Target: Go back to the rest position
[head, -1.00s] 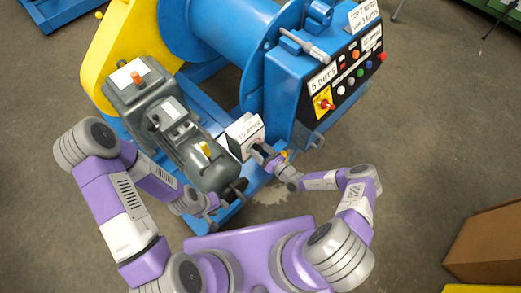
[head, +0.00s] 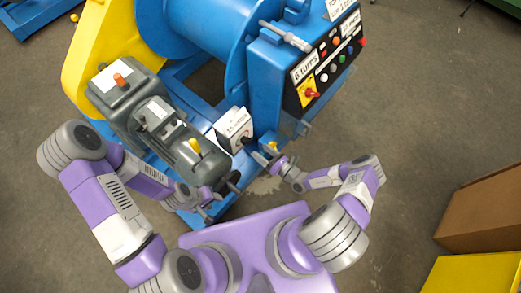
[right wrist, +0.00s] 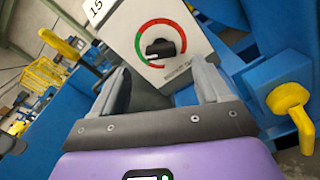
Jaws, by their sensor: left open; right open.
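My right gripper (head: 264,155) is open and empty, just to the right of the white dial box (head: 233,127) at the front of the blue machine. In the right wrist view the open fingers (right wrist: 161,66) frame the lower part of the dial box, with nothing between them. The box's black knob (right wrist: 160,48) sits inside a red and green arc. My left gripper (head: 207,206) is open, low beside the near end of the grey motor (head: 192,160); I see no object in it.
The blue control panel (head: 325,75) with its buttons stands behind my right gripper. A yellow guard (head: 90,55) is at the far left. A yellow-knobbed lever (right wrist: 290,100) is close on the right in the right wrist view. A brown box (head: 485,210) lies right; the floor between is clear.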

